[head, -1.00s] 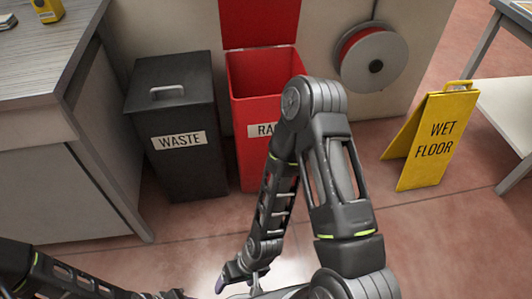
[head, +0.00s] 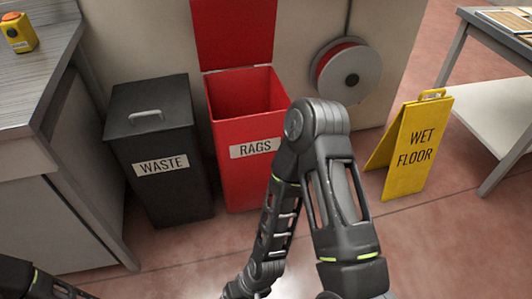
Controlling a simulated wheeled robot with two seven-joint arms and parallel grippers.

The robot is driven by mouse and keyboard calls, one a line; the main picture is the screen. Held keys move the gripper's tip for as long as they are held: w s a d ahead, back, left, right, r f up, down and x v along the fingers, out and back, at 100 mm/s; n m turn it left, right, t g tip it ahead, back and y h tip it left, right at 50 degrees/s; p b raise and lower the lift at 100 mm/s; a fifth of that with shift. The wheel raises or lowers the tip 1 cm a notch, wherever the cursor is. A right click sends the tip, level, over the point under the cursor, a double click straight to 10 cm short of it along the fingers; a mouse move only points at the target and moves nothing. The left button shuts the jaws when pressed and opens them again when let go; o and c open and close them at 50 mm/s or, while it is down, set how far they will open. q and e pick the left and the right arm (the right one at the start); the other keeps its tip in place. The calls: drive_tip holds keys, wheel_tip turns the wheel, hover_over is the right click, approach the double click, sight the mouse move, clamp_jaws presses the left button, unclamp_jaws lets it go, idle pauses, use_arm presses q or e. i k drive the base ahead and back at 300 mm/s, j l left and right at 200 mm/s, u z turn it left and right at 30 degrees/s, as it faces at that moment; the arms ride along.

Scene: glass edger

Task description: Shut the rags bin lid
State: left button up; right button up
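The red rags bin (head: 231,180), with a white RAGS label, stands on the floor against the wall. Its red lid (head: 235,32) stands upright at the back, so the bin is open and its inside shows. My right arm crosses in front of the bin's lower right side and hides part of it. My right gripper (head: 238,291) is only partly visible at the bottom edge, below and apart from the bin; its fingertips are cut off. My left arm shows at the bottom left corner, and its gripper is out of view.
A black waste bin (head: 165,190) with a closed, handled lid stands left of the rags bin. A cabinet (head: 50,200) is at the left. A hose reel (head: 352,75) hangs on the wall. A yellow wet floor sign (head: 415,150) and a table (head: 490,42) are at the right.

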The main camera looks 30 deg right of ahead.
sight(228, 34)
drive_tip(key=z, duration=2.05)
drive_tip(key=i+j, duration=0.1)
drive_tip(key=j, duration=0.25)
drive_tip(key=i+j, duration=0.1)
drive_tip(key=j, duration=0.25)
drive_tip(key=i+j, duration=0.1)
drive_tip(key=j, duration=0.65)
drive_tip(key=i, duration=0.05)
